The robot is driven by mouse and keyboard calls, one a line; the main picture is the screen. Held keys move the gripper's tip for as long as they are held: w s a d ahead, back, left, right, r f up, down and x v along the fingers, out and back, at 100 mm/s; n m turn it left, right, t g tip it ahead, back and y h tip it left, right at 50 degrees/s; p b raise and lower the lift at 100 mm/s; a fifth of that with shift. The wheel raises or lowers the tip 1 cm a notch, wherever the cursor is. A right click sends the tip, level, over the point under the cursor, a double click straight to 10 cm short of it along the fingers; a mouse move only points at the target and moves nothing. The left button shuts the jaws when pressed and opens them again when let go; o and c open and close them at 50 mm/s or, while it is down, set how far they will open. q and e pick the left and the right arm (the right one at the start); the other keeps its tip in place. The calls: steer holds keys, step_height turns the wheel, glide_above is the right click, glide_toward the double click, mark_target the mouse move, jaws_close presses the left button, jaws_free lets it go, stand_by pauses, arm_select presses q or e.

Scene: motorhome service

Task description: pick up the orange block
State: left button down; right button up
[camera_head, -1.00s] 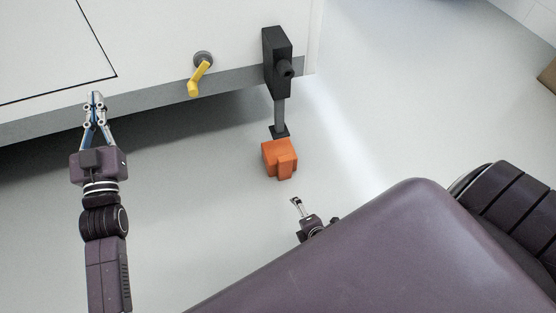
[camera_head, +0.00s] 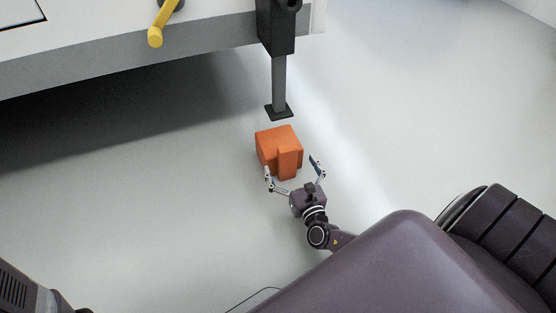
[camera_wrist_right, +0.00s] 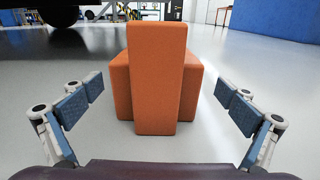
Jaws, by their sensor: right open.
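The orange block (camera_head: 279,147) sits on the pale floor, just in front of the foot of the black support leg. It has a raised upright rib on its near side. My right gripper (camera_head: 293,172) is open right in front of it, its fingers spread to either side of the rib. In the right wrist view the block (camera_wrist_right: 156,78) stands centred ahead between the open fingers (camera_wrist_right: 158,104), with floor showing on both sides, and it looks untouched. My left gripper is out of the head view; only a part of my left arm shows at the lower left corner.
The black support leg (camera_head: 279,85) with its flat foot (camera_head: 279,112) stands just behind the block, under the white vehicle side (camera_head: 120,30). A yellow crank handle (camera_head: 161,25) sticks out at the upper left. The floor left and right of the block is clear.

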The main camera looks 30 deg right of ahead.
mark_target(280, 142)
steer(key=b+x, duration=0.1)
steer(key=x, duration=0.1)
steer(key=b+x, duration=0.2)
steer(key=x, duration=0.1)
steer(key=r+b+x, duration=0.1)
steer(key=x, duration=0.2)
steer(key=shift+w+a, duration=0.1)
steer(key=shift+a, duration=0.2)
steer(key=shift+c, duration=0.6)
steer(key=c, duration=1)
steer(key=shift+c, duration=1)
steer(key=shift+r, duration=0.1)
